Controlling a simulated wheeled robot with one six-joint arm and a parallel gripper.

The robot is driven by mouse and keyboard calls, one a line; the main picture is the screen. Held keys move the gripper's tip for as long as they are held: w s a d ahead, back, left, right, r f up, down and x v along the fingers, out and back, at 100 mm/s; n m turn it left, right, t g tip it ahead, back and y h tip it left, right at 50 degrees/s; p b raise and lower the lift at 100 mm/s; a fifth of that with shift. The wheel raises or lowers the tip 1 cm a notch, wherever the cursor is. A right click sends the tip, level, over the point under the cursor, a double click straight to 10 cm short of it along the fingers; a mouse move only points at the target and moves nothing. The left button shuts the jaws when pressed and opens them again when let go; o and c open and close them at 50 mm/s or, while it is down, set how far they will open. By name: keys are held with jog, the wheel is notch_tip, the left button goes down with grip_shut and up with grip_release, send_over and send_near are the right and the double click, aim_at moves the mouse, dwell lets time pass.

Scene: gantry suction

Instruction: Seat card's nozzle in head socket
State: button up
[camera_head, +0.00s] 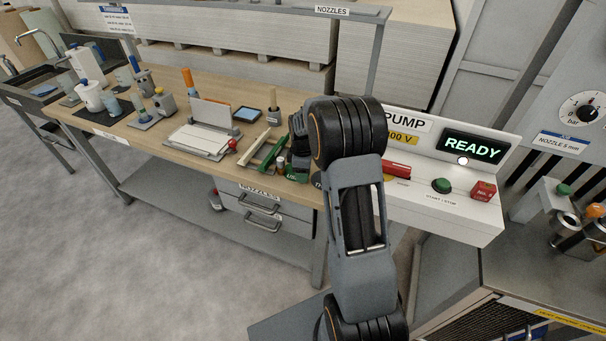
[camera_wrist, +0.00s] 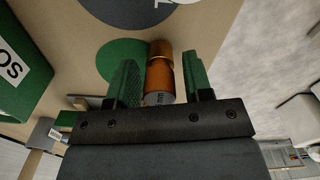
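In the wrist view, an orange-brown nozzle (camera_wrist: 161,75) with a brass-coloured band and a grey end marked "mm" stands between the two green fingers of my gripper (camera_wrist: 162,84). A narrow gap shows on each side of it, so the fingers are apart around it. The card (camera_head: 562,142) on the right machine reads "NOZZLE 5 mm". In the head view my own arm hides most of the gripper and the spot below it. I cannot make out the head socket for certain.
The wooden bench (camera_head: 180,85) holds several tools, bottles and a white tray (camera_head: 197,140). A green block (camera_wrist: 20,75) lies close left of my fingers. The white pump box (camera_head: 445,205) shows READY (camera_head: 473,148). The grey floor (camera_head: 110,250) in front is clear.

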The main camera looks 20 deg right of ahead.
jog(key=c, duration=0.8)
jog(key=shift+o, duration=0.2)
